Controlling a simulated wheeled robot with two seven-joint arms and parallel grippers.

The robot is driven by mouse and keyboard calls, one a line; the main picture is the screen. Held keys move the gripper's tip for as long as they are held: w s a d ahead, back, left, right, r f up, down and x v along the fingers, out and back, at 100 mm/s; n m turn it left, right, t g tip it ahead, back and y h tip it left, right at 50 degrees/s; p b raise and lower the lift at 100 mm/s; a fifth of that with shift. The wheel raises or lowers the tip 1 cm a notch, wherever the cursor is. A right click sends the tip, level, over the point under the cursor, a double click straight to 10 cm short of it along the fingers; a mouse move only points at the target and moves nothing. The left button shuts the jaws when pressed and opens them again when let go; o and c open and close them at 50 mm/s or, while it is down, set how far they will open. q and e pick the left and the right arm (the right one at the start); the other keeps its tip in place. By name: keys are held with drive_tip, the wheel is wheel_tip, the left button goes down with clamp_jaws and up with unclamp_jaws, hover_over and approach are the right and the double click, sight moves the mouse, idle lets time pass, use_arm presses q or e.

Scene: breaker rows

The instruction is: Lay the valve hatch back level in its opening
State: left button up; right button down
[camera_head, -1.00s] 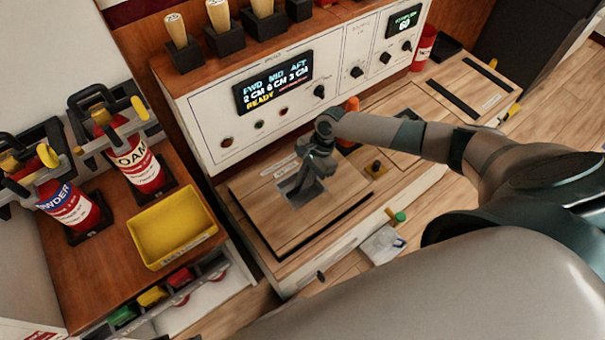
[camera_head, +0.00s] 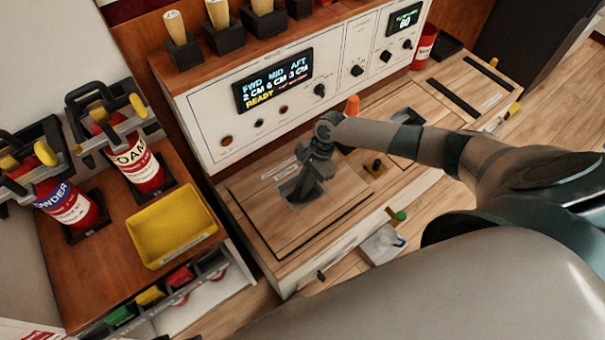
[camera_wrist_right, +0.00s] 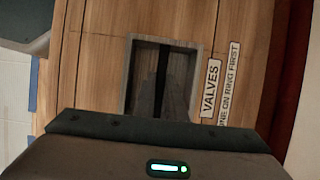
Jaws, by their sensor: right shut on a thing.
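The valve hatch (camera_head: 262,212) is a square wooden panel with a grey-framed recess, in the bench top below the control panel. It looks level or nearly level in its opening, with a thin dark gap along its near and right edges. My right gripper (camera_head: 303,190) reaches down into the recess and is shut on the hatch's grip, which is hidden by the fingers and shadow. In the right wrist view, the hatch (camera_wrist_right: 97,62) shows the dark recess (camera_wrist_right: 163,62) beside a "VALVES" label (camera_wrist_right: 210,88). My left gripper is not in view.
The control panel (camera_head: 215,120) stands right behind the hatch. An orange object (camera_head: 352,105) and a small yellow fitting with a black knob (camera_head: 376,166) are close to my right arm. A yellow tray (camera_head: 172,225) and extinguishers (camera_head: 138,165) stand on the left counter.

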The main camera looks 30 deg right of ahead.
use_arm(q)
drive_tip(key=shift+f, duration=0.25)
use_arm(e)
drive_tip(key=shift+w+f, duration=0.1)
drive_tip(key=shift+f, duration=0.55)
drive_tip(key=c, duration=1.8)
unclamp_jaws()
drive_tip(key=shift+o, duration=0.4)
drive_tip(key=shift+f, duration=0.1)
use_arm(q)
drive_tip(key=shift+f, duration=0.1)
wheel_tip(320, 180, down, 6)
drive_tip(key=p, duration=0.1)
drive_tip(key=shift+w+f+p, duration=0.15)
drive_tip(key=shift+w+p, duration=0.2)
use_arm(e)
drive_tip(key=s+v, duration=0.1)
drive_tip(key=v, duration=1.6)
drive_tip(key=shift+w+r, duration=0.35)
drive_tip(key=shift+w, duration=0.1)
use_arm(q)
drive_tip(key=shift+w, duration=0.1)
